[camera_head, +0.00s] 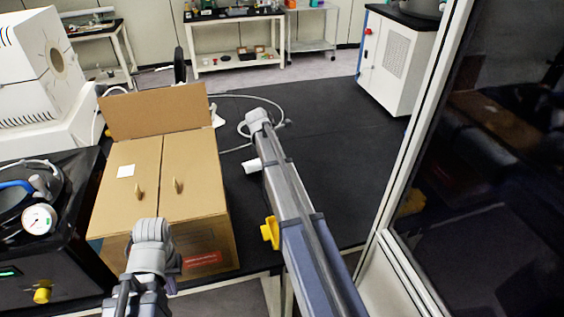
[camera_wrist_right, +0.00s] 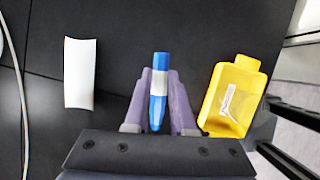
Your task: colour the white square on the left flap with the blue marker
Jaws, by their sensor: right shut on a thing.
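The cardboard box (camera_head: 200,215) stands on the black table at the left in the head view. Its two flaps lie flat on top, and the white square (camera_head: 125,171) is on the left flap (camera_head: 120,205), plain white. The blue marker (camera_wrist_right: 159,92), with a white band, is between the purple fingers of my right gripper (camera_wrist_right: 160,100), which is shut on it. In the head view my right arm hides that gripper and the marker. My left gripper (camera_head: 171,272) is in front of the box's near side; its fingers are too unclear to judge.
A yellow bottle (camera_wrist_right: 235,95) lies right of my right gripper in the wrist view, also in the head view (camera_head: 270,232). A white object (camera_wrist_right: 80,73) lies left of it. A gauge device (camera_head: 38,219) stands left of the box.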

